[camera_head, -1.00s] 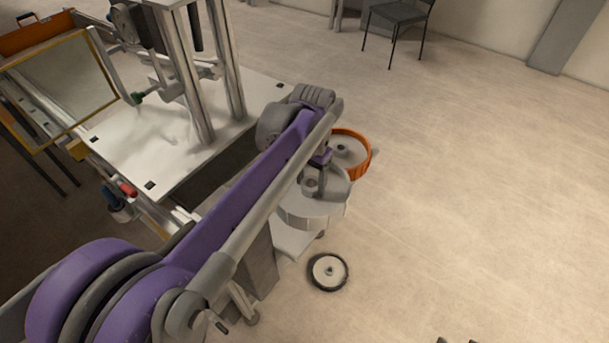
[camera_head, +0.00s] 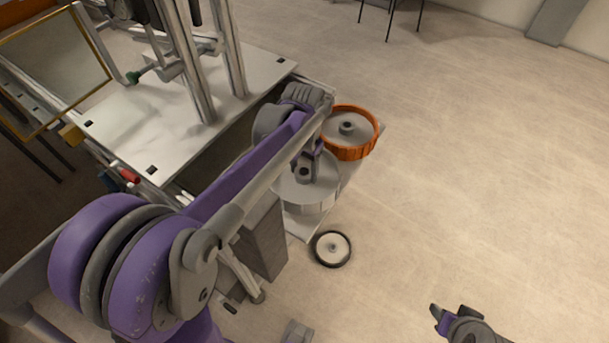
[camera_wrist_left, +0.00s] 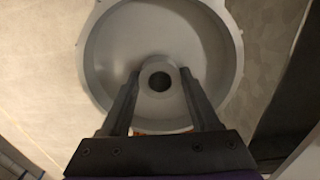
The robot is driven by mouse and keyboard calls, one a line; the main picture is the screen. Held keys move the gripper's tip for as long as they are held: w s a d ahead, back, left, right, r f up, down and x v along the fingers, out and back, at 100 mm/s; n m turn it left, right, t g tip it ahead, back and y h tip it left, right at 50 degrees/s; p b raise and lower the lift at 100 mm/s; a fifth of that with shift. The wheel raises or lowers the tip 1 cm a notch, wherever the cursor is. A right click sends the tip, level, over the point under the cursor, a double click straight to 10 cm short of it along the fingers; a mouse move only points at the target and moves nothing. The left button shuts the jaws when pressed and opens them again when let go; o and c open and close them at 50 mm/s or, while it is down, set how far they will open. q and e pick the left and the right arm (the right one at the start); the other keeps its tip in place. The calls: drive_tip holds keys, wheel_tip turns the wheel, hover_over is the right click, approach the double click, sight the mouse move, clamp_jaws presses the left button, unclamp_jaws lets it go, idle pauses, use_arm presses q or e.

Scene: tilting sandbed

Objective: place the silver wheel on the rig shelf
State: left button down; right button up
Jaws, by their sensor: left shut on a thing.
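The silver wheel (camera_head: 300,192) is a grey disc with a raised rim and a central hub. My left gripper (camera_head: 306,170) is shut on its hub, seen from above; in the left wrist view the fingers (camera_wrist_left: 163,100) stand on either side of the hub of the silver wheel (camera_wrist_left: 125,45). The wheel lies about flat over the pale rig shelf (camera_head: 349,179), beside the orange wheel. I cannot tell whether it touches the shelf. Part of it is hidden by my arm. My right gripper (camera_head: 441,318) shows at the lower right; its opening is unclear.
An orange-rimmed wheel (camera_head: 352,150) stands on the shelf close to the right of the silver wheel. A small black-rimmed wheel (camera_head: 333,249) is below it in the picture. The rig's white plate (camera_head: 150,120) with metal posts is at left. Floor on the right is clear.

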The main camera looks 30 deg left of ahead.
use_arm(q)
drive_tip(key=shift+f, duration=1.6)
drive_tip(key=shift+c, duration=0.6)
unclamp_jaws()
drive_tip(key=shift+f, duration=0.1)
wheel_tip(320, 180, up, 12)
drive_tip(key=shift+p, duration=0.4)
